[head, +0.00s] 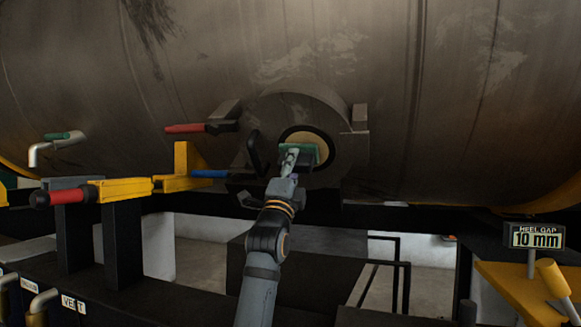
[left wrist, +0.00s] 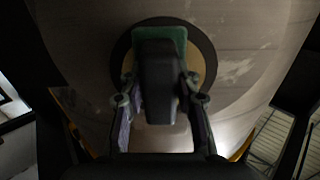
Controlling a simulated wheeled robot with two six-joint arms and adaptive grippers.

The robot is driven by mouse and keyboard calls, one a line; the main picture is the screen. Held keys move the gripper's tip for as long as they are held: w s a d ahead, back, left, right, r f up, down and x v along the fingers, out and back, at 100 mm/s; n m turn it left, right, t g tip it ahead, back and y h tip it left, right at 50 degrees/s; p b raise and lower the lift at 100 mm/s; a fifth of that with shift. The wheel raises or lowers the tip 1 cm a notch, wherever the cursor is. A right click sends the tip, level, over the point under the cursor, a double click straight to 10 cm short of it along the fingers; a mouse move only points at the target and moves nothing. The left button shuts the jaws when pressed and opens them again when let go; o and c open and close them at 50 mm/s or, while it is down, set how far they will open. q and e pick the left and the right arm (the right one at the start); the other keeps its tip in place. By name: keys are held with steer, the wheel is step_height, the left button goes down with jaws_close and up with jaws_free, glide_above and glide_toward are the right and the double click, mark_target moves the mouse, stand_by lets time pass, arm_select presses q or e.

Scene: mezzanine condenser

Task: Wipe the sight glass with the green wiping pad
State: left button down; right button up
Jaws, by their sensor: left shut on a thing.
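The sight glass (head: 325,146) is a tan disc in a dark ring on a round flange of the big tank. It also shows in the left wrist view (left wrist: 207,62), partly hidden behind the pad. The green wiping pad (head: 308,150) is in front of the glass, over its left and lower part; in the left wrist view the pad (left wrist: 174,34) has a dark grip block. My left gripper (head: 290,160) is shut on the pad's grip (left wrist: 158,80). I cannot tell for certain whether the pad touches the glass. My right gripper is not in view.
The flange (head: 275,108) carries a black handle (head: 257,153) left of the glass. Red (head: 185,128) and blue (head: 210,173) levers stick out to the left. A yellow clamp with a red handle (head: 66,196) is further left. A "HEEL GAP 10 mm" sign (head: 537,236) stands at lower right.

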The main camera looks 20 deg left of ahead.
arm_select(q)
steer(key=shift+s+a+r, duration=0.1)
steer(key=shift+a+r, duration=0.25)
steer(key=shift+r, duration=0.05)
steer(key=shift+a, duration=0.75)
steer(key=shift+s+r, duration=0.15)
steer(key=shift+d+f, duration=0.25)
steer(key=shift+d, duration=1)
steer(key=shift+a+f, duration=0.1)
steer(key=shift+a, duration=0.1)
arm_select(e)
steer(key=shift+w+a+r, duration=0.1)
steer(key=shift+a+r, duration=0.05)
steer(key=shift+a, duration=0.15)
arm_select(q)
steer(key=shift+f+n, duration=0.1)
steer(key=shift+n, duration=0.2)
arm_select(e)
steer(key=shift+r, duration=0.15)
